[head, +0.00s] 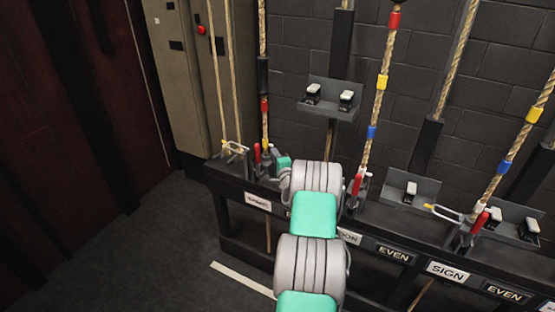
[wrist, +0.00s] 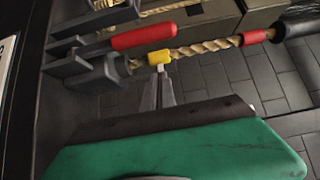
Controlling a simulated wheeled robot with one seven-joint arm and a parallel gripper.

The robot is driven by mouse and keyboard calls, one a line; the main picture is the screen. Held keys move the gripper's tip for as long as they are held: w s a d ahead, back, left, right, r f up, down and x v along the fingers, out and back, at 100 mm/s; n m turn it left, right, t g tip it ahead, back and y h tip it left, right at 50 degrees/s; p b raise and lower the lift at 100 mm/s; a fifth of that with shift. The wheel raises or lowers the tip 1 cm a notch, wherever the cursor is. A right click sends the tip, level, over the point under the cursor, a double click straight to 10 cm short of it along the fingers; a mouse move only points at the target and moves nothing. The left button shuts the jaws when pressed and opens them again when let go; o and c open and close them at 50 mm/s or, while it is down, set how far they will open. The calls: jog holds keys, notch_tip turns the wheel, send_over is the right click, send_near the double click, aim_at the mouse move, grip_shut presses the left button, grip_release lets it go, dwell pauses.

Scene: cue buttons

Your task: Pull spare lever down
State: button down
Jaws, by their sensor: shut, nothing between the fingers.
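A red-handled lever (head: 257,152) stands upright at the left end of the black rail, beside a rope. The label below it (head: 257,201) is too blurred to read surely. In the wrist view its red handle (wrist: 143,37) lies alongside the twisted rope (wrist: 205,46), which has a yellow band (wrist: 159,57) and a red band (wrist: 253,38). My gripper (wrist: 160,72) is shut and empty, its tips at or very close to the yellow band and a little off the red handle. I cannot tell if they touch. In the head view my arm hides the fingers.
Another red lever (head: 357,184) stands right of my arm, and one more (head: 480,221) further right. A shelf with two black-and-white switches (head: 331,97) hangs behind my arm. A beige cabinet (head: 187,75) stands at left.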

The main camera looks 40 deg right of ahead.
aim_at(258, 161)
jog(key=w+a+p, duration=0.1)
jog(key=w+a, duration=0.1)
jog(key=w, duration=0.1)
jog(key=shift+w+a+p, duration=0.15)
jog(key=shift+a+p, duration=0.1)
jog(key=shift+p, duration=0.15)
jog(key=shift+f+b, duration=0.1)
jog(key=shift+b, duration=0.25)
